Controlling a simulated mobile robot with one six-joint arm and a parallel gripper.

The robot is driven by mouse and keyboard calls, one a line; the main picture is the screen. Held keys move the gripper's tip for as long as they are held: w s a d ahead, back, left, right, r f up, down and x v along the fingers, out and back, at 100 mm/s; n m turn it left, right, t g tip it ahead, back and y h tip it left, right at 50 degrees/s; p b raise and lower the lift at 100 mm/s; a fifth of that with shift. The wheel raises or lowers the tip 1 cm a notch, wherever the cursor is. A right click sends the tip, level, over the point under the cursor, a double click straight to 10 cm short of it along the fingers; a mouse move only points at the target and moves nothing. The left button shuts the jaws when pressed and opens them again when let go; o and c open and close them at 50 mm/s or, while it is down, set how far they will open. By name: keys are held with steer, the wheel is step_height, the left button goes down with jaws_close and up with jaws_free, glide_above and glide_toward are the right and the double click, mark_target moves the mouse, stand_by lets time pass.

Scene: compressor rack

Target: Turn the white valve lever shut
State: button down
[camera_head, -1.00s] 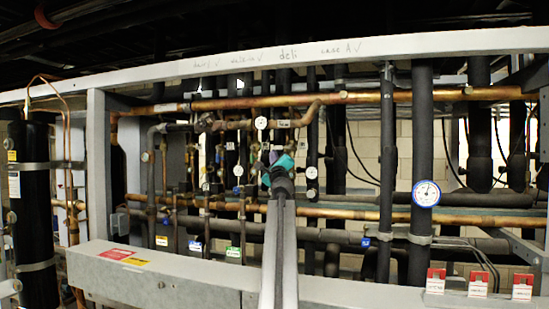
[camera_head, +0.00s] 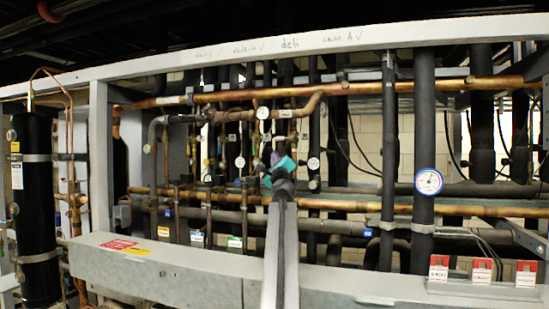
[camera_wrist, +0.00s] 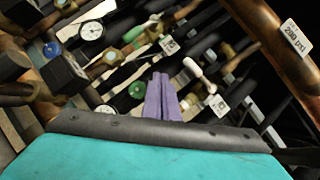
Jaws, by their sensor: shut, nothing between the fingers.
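The white valve lever (camera_wrist: 193,68) shows in the wrist view as a short, rounded white handle. It lies just right of and beyond my fingertips, near a brass fitting, with a gap visible in the picture. My gripper (camera_wrist: 161,84) has purple fingers pressed together with nothing between them. In the head view my gripper (camera_head: 275,158), teal and purple, is in front of the pipes at the middle of the rack.
A green handle (camera_wrist: 133,33) and a round gauge (camera_wrist: 91,31) sit left of the fingers. A thick copper pipe (camera_wrist: 268,32) crosses the upper right. A dark valve block (camera_wrist: 64,73) is close on the left.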

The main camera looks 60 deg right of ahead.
steer(key=s+a+f, duration=0.1)
steer(key=a+f, duration=0.4)
steer(key=a, duration=0.3)
steer(key=shift+s+f+b, duration=0.15)
steer(key=shift+s+b, duration=0.2)
steer(key=shift+b, duration=0.05)
stand_by(0.4)
